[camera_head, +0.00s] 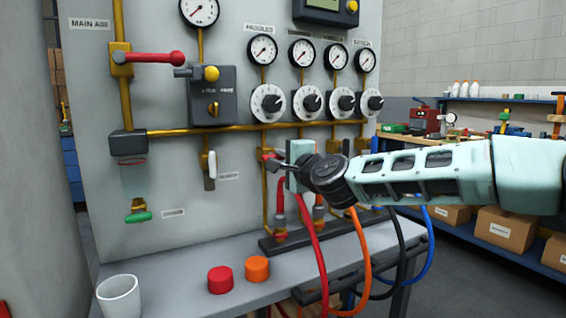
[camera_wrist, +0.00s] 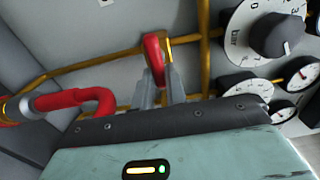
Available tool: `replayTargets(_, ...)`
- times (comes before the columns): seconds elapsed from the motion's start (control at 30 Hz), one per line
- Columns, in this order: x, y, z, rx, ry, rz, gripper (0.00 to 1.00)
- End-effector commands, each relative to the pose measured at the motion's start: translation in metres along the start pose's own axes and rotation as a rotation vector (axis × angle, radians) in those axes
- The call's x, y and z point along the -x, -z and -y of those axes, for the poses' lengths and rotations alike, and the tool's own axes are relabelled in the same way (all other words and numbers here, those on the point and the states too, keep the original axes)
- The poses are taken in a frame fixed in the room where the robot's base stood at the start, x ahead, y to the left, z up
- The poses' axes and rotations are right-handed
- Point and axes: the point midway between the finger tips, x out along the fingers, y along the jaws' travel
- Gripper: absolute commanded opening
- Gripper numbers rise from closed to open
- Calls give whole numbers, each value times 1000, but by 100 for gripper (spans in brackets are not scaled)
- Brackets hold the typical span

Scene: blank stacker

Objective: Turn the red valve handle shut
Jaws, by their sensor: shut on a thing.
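A small red valve handle (camera_head: 268,154) sits on a vertical brass pipe at the panel's lower middle. My gripper (camera_head: 277,163) reaches it from the right, partly covering it in the head view. In the wrist view, the red handle (camera_wrist: 154,56) stands upright between the grey fingers of my gripper (camera_wrist: 160,84), which are shut on it. Its lower end is hidden by the fingers. A larger red lever (camera_head: 155,57) lies level beside the MAIN AIR label, well away from my gripper.
A red hose (camera_head: 314,240) hangs just below my gripper, and an orange hose (camera_head: 362,250) hangs beside it. The bench (camera_head: 180,272) holds a white cup (camera_head: 119,297), a red cap (camera_head: 220,279) and an orange cap (camera_head: 257,268). Knobs and gauges line the panel above.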

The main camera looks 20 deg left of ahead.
Motion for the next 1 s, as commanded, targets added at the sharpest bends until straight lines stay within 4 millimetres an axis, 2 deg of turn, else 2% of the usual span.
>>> replayTargets(0.03,0,-5,-5,-7,-9,10,0)
replayTargets(0.43,0,-6,-5,-12,-10,11,0)
replayTargets(0.47,0,-6,-5,-11,-9,11,22)
replayTargets(0.5,0,-5,-5,-11,-9,11,33)
replayTargets(0.53,0,-5,-4,-11,-8,10,35)
replayTargets(0.83,1,-2,-2,-9,-3,4,35)
replayTargets(1.0,14,-1,-1,-8,-3,3,35)
